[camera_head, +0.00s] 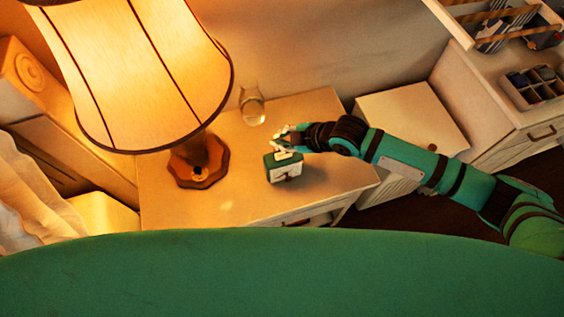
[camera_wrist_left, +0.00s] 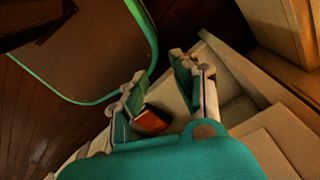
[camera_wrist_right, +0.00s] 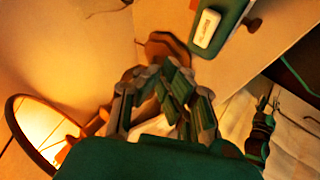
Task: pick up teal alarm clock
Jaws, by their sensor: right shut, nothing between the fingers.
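The teal alarm clock (camera_head: 284,167) is a small box with a teal top and a pale front, standing on the nightstand (camera_head: 235,215). In the right wrist view the clock (camera_wrist_right: 221,26) shows at the top, beyond the fingertips. My right gripper (camera_head: 290,140) is just behind and above the clock in the head view. It is shut and empty; I cannot tell whether it touches the clock. My left gripper (camera_wrist_left: 160,92) is open in its wrist view, its fingers apart, and is out of the head view.
A lit lamp (camera_head: 150,75) with a wooden base stands left of the clock on the nightstand. A clear glass (camera_head: 252,107) stands behind. A white cabinet (camera_head: 412,125) is to the right. An orange-red block-like object (camera_wrist_left: 151,121) lies below my left fingers.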

